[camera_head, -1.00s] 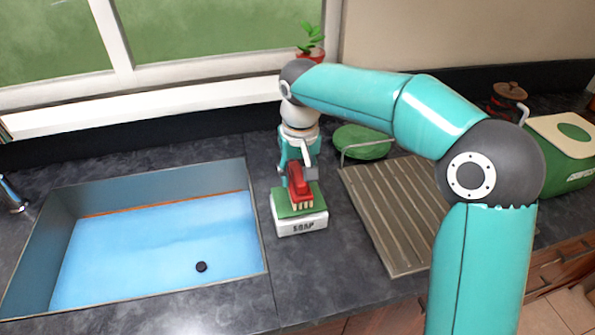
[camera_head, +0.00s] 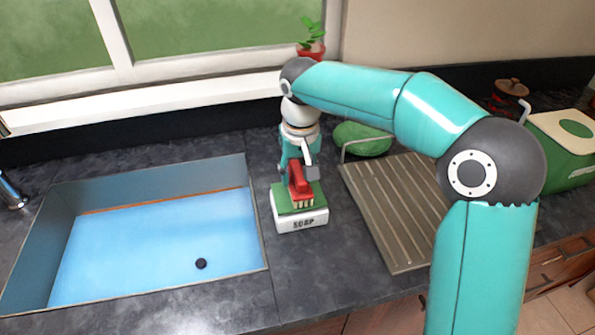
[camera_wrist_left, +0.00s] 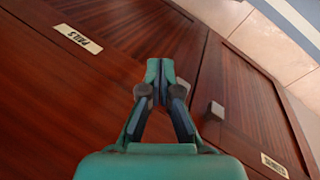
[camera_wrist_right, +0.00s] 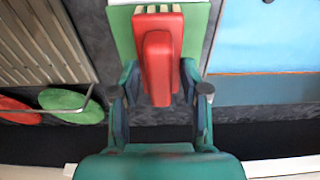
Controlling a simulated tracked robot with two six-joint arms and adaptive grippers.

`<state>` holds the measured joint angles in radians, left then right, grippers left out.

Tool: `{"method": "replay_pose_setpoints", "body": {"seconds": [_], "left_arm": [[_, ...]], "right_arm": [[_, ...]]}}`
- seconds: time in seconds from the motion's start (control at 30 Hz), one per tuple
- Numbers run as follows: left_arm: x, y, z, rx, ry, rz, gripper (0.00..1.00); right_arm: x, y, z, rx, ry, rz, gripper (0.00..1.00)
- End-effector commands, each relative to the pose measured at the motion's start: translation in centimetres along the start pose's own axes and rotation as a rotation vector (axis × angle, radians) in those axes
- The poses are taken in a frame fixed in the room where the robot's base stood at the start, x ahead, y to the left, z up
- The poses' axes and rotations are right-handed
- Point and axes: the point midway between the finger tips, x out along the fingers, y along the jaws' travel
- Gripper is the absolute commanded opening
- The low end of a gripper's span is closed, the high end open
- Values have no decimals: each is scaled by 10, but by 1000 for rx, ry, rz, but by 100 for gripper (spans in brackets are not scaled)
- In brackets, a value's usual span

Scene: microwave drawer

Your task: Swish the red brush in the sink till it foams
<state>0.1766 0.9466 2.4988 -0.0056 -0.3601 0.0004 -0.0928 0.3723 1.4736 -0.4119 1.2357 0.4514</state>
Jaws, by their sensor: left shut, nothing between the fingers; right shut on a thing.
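The red brush (camera_head: 300,180) has pale bristles and sits on the green top of the white soap block (camera_head: 300,221), marked SOAP, just right of the sink. My right gripper (camera_head: 299,160) reaches down from above and is shut on the brush. In the right wrist view the red brush (camera_wrist_right: 158,65) stands between the fingers over the green pad. The sink (camera_head: 255,215) holds flat blue water with no foam, and a black round spot (camera_head: 201,264) shows in it. My left gripper (camera_wrist_left: 160,68) is shut and empty in front of wooden cabinet doors, out of the head view.
A ribbed draining board (camera_head: 395,210) lies right of the soap, with a green round thing (camera_head: 362,139) behind it. A potted plant (camera_head: 311,40) stands at the window. A green box (camera_head: 565,150) and a brown-lidded jar (camera_head: 511,90) are at the right.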

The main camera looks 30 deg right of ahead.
Motion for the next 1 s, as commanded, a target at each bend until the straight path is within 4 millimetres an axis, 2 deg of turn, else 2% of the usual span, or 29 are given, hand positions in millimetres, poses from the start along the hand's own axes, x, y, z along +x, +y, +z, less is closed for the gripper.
{"method": "replay_pose_setpoints", "body": {"seconds": [1.0], "left_arm": [[9, -3, 0, 0, 0, 0, 0]], "right_arm": [[13, 1, 2, 1, 0, 0, 17]]}}
